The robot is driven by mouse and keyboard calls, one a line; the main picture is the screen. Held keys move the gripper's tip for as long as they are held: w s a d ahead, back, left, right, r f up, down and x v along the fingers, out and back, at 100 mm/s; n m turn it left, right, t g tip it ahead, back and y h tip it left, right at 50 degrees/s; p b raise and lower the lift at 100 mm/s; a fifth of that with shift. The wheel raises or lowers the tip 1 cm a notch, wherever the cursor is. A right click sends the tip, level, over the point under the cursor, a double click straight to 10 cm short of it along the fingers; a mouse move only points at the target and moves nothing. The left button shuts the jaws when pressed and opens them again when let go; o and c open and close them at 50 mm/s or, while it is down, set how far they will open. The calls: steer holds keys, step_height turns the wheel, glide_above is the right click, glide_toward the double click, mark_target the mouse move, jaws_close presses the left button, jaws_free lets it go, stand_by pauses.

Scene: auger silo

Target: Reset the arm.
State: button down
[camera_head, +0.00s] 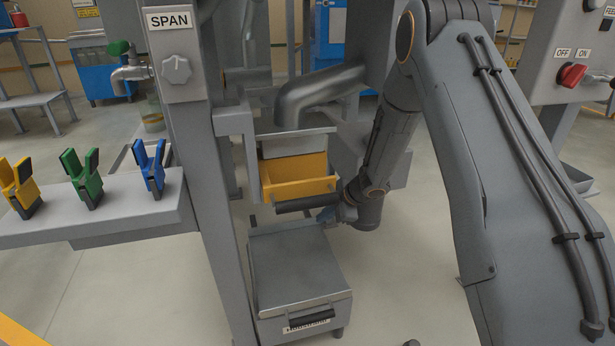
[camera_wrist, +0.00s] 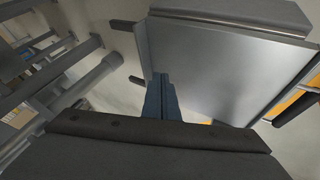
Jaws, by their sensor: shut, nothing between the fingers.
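My arm reaches from the right down to the middle in the head view, bent at the elbow. My gripper (camera_head: 328,216) is small there, beside the front of a yellow bin (camera_head: 295,180) and above the grey lidded box (camera_head: 292,262). In the wrist view the blue-grey fingers of my gripper (camera_wrist: 160,88) are together with nothing between them. They point towards a flat grey metal panel (camera_wrist: 225,70). I cannot tell whether they touch it.
A grey post with a SPAN knob (camera_head: 177,69) stands left of the bin. Green (camera_head: 84,178), blue (camera_head: 150,167) and yellow (camera_head: 21,186) clips stand on a ledge (camera_head: 100,210). A bent pipe (camera_head: 310,92) hangs above the bin. A red switch (camera_head: 572,76) is at right.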

steer(key=s+d+r+m+t+h, duration=0.25)
steer(key=d+r+m, duration=0.35)
steer(key=r, duration=0.4)
steer(key=s+d+r+m+g+h, duration=0.2)
steer(key=s+d+r+m+h, duration=0.25)
steer(key=s+r+m, duration=0.5)
steer(key=s+a+m+g+y, duration=0.1)
steer(key=s+m+g, duration=0.2)
steer(key=s, duration=1.5)
steer(key=s+a+r+n+g+y+p, duration=0.1)
steer(key=s+a+r+n, duration=0.1)
steer(key=s+a+r, duration=0.35)
steer(key=s+a+r+n+g, duration=0.1)
steer(key=s+a+r+n, duration=0.1)
steer(key=s+a, duration=0.55)
steer(key=d+r+m+p, duration=0.4)
steer(key=d+r+p, duration=0.8)
steer(key=p, duration=0.9)
steer(key=shift+d+r+h+p, duration=0.15)
steer(key=shift+r+h+p, duration=0.2)
steer(key=shift+r, duration=1.1)
steer(key=shift+m, duration=0.25)
